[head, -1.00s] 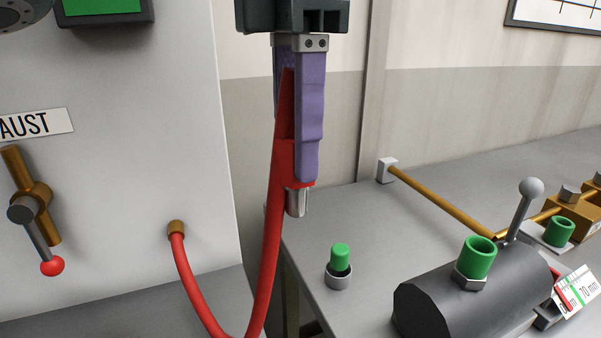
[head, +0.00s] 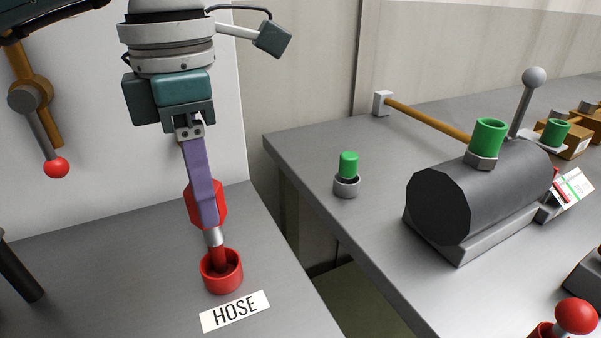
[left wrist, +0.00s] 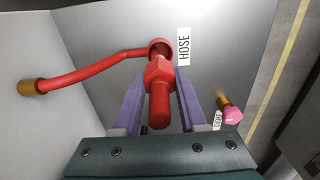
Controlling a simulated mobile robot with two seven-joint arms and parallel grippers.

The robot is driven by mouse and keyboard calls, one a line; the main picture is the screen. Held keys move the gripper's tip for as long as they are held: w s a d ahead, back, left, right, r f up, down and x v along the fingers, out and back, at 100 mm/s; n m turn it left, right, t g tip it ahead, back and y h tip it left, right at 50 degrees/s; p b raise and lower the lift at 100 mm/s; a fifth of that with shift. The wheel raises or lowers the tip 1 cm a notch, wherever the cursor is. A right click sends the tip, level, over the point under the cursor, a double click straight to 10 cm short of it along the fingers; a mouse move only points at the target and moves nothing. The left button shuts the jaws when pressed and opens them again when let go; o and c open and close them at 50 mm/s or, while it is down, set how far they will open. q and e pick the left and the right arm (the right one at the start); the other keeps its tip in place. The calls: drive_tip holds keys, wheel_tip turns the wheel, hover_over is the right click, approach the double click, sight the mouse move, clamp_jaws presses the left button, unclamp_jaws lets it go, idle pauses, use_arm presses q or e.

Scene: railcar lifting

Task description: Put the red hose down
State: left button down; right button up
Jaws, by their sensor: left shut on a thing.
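My left gripper (head: 205,212) is shut on the red hose (head: 221,203) at its thick end fitting. The fitting is nearly upright, and its metal tip (head: 214,237) points down at the mouth of the red ring-shaped holder (head: 221,281). I cannot tell how far the tip is inside the holder. In the left wrist view the fitting (left wrist: 159,78) lies between the purple fingers, in line with the holder (left wrist: 159,43). My right gripper is not in view.
A white HOSE label (head: 235,311) lies in front of the holder. A lever with a red knob (head: 57,167) is on the panel at left. Across a gap, the right bench carries a green-topped socket (head: 346,176) and a dark cylinder (head: 452,195).

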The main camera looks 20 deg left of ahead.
sight(211, 233)
use_arm(q)
drive_tip(key=shift+f, duration=2.95)
drive_tip(key=shift+f, duration=0.2)
drive_tip(key=shift+c, duration=2.3)
unclamp_jaws()
wheel_tip(211, 233, up, 12)
drive_tip(key=shift+r+b, duration=0.25)
drive_tip(key=shift+b, duration=0.05)
